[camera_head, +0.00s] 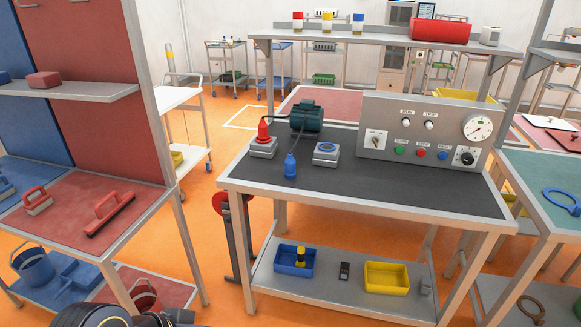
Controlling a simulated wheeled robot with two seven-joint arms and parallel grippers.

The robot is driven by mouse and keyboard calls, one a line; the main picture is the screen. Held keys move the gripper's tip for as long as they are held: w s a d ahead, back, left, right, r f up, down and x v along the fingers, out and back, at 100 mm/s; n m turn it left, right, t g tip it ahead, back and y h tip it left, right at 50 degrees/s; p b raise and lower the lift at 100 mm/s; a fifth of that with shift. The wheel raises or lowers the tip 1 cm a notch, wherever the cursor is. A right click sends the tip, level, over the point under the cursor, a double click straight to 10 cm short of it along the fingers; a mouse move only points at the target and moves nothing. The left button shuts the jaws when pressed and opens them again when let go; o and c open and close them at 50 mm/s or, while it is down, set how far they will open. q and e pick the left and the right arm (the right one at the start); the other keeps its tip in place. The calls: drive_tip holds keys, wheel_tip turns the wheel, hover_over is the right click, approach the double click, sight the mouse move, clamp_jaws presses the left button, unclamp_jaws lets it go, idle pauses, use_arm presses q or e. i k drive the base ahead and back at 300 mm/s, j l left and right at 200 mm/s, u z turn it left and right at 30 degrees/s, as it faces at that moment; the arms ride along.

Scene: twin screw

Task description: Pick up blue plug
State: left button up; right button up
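The blue plug (290,166) stands upright on the dark top of the middle workbench (415,191), near its front left edge. It is apart from the blue-ringed socket box (326,153) to its right. A red plug (263,131) stands in the grey socket box (263,148) behind it to the left. No gripper is near the blue plug. Only a dark part of my own body shows at the bottom left edge, and I see no gripper fingers.
A green motor (306,116) and a grey control panel (418,134) stand behind on the bench. The bench's lower shelf holds a blue bin (295,260) and a yellow bin (387,278). A shelving unit with a red top (75,205) stands at left.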

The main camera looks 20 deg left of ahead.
sight(289, 172)
drive_tip(key=z, duration=0.55)
drive_tip(key=i+j+z, duration=0.15)
drive_tip(key=j+z, duration=0.5)
drive_tip(key=j, duration=0.2)
drive_tip(key=i+j+z, duration=0.1)
drive_tip(key=j+z, duration=0.2)
drive_tip(key=j, duration=0.15)
drive_tip(key=j+z, duration=0.15)
drive_tip(key=j, duration=1.45)
